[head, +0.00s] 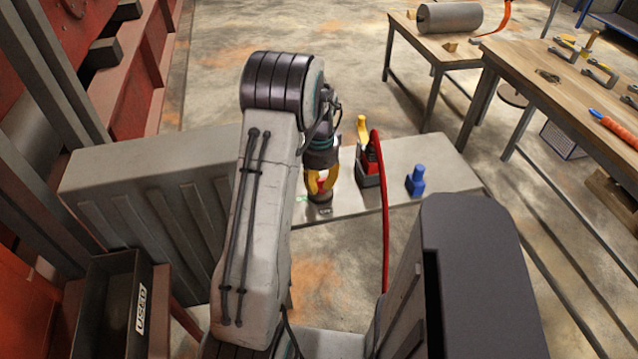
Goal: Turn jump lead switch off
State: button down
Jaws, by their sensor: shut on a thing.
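My gripper (320,182) points down over a long grey box top, with its yellow fingers closed around a small red part. I take this red part for the handle of the jump lead switch (318,199), whose dark base shows just below the fingertips. A green label (302,198) and a dark label (325,211) lie on the plate beside the base; their words are too small to read. The fingers and wrist hide most of the handle, so I cannot tell which way it is turned.
Right of my gripper stand a red and black holder (369,177), a yellow-handled piece (362,129), a red cable (385,225) and a blue piece (416,181). A bin marked USED (110,310) sits at lower left. Workbenches (545,80) stand at upper right.

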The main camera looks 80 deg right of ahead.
jog(key=n+b, duration=0.1)
jog(key=n, duration=0.3)
jog(key=shift+s+f, duration=0.1)
jog(key=n+b, duration=0.1)
jog(key=n, duration=0.3)
jog(key=shift+s+n, duration=0.15)
jog(key=shift+n, duration=0.25)
jog(key=n, duration=0.4)
jog(key=shift+s, duration=0.1)
jog(key=shift+d+n+b, duration=0.1)
jog(key=shift+n+b, duration=0.25)
jog(key=shift+n, duration=1.75)
jog(key=c, duration=1.1)
grip_release()
jog(key=shift+d, duration=0.1)
notch_tip(320, 180, up, 12)
jog(key=shift+r, duration=0.1)
